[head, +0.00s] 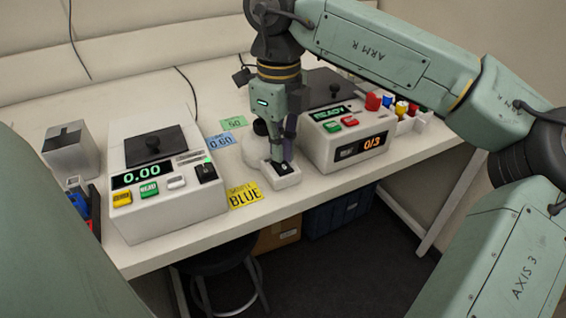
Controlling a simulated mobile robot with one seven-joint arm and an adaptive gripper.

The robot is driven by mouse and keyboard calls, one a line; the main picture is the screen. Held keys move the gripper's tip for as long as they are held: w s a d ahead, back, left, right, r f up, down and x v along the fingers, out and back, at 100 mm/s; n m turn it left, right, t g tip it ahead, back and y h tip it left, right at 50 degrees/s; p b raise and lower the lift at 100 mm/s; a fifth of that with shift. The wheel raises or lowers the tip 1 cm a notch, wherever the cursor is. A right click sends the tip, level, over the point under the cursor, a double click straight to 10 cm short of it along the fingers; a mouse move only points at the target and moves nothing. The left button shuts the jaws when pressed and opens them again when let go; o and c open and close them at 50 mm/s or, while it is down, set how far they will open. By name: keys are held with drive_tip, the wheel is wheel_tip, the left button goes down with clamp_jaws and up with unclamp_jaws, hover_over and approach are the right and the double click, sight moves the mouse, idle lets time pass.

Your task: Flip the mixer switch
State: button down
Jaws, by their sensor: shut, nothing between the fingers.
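A small white device (291,181) with a dark switch area on its front top stands on the bench between two larger instruments. I take it for the mixer. A dark round part (261,127) shows at its back, partly behind my gripper. My gripper (282,163) points down over the front of this device, shut, with its fingertips at or just above the switch area. I cannot tell whether the tips touch it. The switch itself is mostly hidden by the fingers, so its position is unclear.
A white instrument (206,205) reading 0.00 stands left. Another instrument (318,154), showing READY and 0/3, stands close on the right, with coloured-capped items (401,108) beyond. Note cards (243,194) lie between them. A grey box (71,152) stands far left.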

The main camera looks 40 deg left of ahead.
drive_tip(key=shift+f, duration=0.25)
drive_tip(key=shift+r+p, duration=2.6)
drive_tip(key=shift+r, duration=1)
drive_tip(key=shift+f, duration=0.1)
